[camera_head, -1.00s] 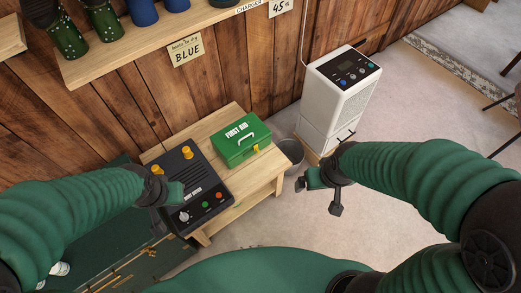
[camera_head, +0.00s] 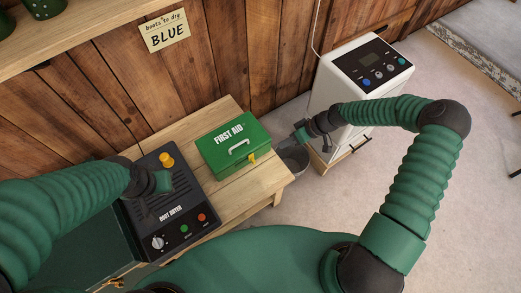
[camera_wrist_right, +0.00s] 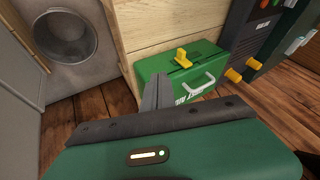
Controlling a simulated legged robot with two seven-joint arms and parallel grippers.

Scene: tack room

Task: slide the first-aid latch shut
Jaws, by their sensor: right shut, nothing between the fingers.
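The green first-aid box (camera_head: 218,158) stands with its lid down on the wooden table (camera_head: 262,180), with a pale handle and white lettering. Its yellow latch (camera_head: 253,158) is on the front near the right end. The latch (camera_wrist_right: 183,58) and box (camera_wrist_right: 155,68) also show in the right wrist view. My right gripper (camera_head: 299,134) is shut and empty, to the right of the box and apart from the latch in the head view. Its fingers (camera_wrist_right: 157,92) overlap the box in the wrist view. My left gripper (camera_head: 163,182) is over the boot dryer; its jaw opening is unclear.
The black boot dryer (camera_head: 170,214), with a yellow peg and buttons, is left of the box. A grey bin (camera_head: 296,160) stands beside the table, below my right gripper. A white appliance (camera_head: 345,82) stands behind my right forearm. Floor at the right is clear.

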